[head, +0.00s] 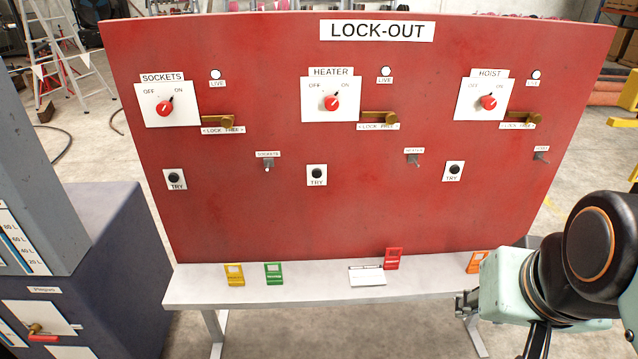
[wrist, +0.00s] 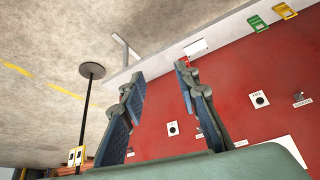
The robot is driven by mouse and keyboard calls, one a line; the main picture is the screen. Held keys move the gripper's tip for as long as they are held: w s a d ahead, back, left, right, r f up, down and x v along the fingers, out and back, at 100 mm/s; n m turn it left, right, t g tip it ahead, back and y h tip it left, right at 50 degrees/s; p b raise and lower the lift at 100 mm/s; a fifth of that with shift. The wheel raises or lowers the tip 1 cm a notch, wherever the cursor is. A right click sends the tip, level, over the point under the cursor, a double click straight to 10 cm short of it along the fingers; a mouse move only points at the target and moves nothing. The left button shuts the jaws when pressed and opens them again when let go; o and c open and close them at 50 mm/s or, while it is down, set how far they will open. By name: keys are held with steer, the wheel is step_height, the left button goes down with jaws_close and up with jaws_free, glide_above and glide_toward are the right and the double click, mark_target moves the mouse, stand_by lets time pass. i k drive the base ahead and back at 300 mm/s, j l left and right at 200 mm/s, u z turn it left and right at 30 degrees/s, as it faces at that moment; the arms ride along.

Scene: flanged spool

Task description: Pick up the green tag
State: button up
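The green tag (head: 273,273) stands on the pale shelf below the red lock-out board, just right of the yellow tag (head: 234,274). In the wrist view the green tag (wrist: 258,23) is at the upper right, well away from my fingers. My gripper (wrist: 160,72) is open, with a wide empty gap between its two fingers. In the head view my gripper (head: 467,303) is at the right end of the shelf, near the orange tag (head: 479,262), far to the right of the green tag.
On the shelf (head: 320,284), a white card (head: 367,276) and a red tag (head: 392,259) lie between my gripper and the green tag. The red board (head: 350,210) rises behind, with switches and brass handles. A dark cabinet (head: 110,250) stands at the left.

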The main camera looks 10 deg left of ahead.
mark_target(273, 277)
steer(key=u, duration=1.15)
steer(key=i+j, duration=0.15)
steer(key=k+j, duration=0.1)
steer(key=k, duration=0.55)
steer(key=i+j+z, duration=0.25)
steer(key=i+j, duration=0.2)
steer(key=i+j+z, duration=0.25)
steer(key=i+j, duration=0.2)
steer(key=i+l, duration=0.15)
steer(key=i, duration=0.15)
steer(key=i+l+u, duration=0.15)
steer(key=l, duration=0.2)
steer(key=l+u, duration=0.1)
steer(key=l, duration=0.2)
steer(key=i, duration=0.05)
